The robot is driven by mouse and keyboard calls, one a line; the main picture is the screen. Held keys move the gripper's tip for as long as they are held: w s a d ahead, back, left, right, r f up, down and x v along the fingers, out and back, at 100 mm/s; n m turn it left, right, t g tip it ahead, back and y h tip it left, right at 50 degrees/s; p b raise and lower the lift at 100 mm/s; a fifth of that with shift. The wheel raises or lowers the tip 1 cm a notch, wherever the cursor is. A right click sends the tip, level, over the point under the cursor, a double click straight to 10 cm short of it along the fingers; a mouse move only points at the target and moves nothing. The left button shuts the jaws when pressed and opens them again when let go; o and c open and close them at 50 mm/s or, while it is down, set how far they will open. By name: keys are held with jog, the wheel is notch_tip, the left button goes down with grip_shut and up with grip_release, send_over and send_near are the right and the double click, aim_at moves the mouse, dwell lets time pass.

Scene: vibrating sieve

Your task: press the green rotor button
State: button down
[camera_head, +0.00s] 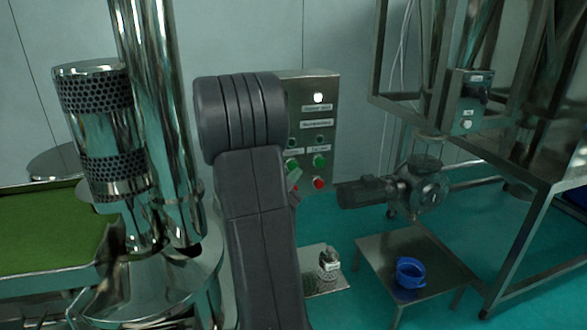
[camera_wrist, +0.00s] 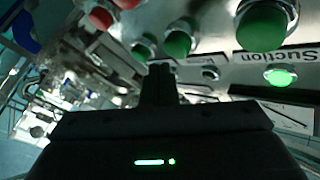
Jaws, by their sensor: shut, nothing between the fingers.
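The metal control panel (camera_head: 330,98) stands at the back centre in the head view. It carries a green button (camera_head: 320,160) and a red button (camera_head: 318,183) on its right side, with another green button (camera_head: 291,164) partly behind my arm. In the wrist view, several green buttons show close up: a large one (camera_wrist: 262,25), one in the middle (camera_wrist: 178,42) and a smaller one (camera_wrist: 143,48). I cannot read which is the rotor button. My gripper (camera_wrist: 160,72) is shut and empty, its tips just below the middle green button in the picture; contact is unclear. My arm hides it in the head view.
A "Suction" label (camera_wrist: 284,57) and a lit green lamp (camera_wrist: 280,76) are at the right of the wrist view. Red buttons (camera_wrist: 100,18) lie at upper left. A motor unit (camera_head: 372,190) and a low table with a blue cup (camera_head: 409,273) stand right of the panel.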

jog(key=shift+w, duration=0.1)
jog(key=shift+w+a+b, duration=0.1)
jog(key=shift+w+b, duration=0.2)
jog(key=shift+w, duration=0.05)
jog(key=shift+w+a, duration=0.2)
jog(key=shift+w, duration=0.25)
dwell(0.8)
jog(key=shift+s+d+b, duration=0.3)
jog(key=shift+s+b, duration=0.3)
jog(key=shift+s, duration=0.25)
jog(key=shift+s+d+b, duration=0.25)
jog(key=shift+s+b, duration=0.05)
jog(key=shift+s, duration=0.5)
jog(key=shift+s+d+b, duration=0.3)
jog(key=shift+s, duration=0.5)
jog(key=shift+s+d+b, duration=0.25)
jog(key=shift+s+b, duration=0.05)
jog(key=shift+s, duration=0.5)
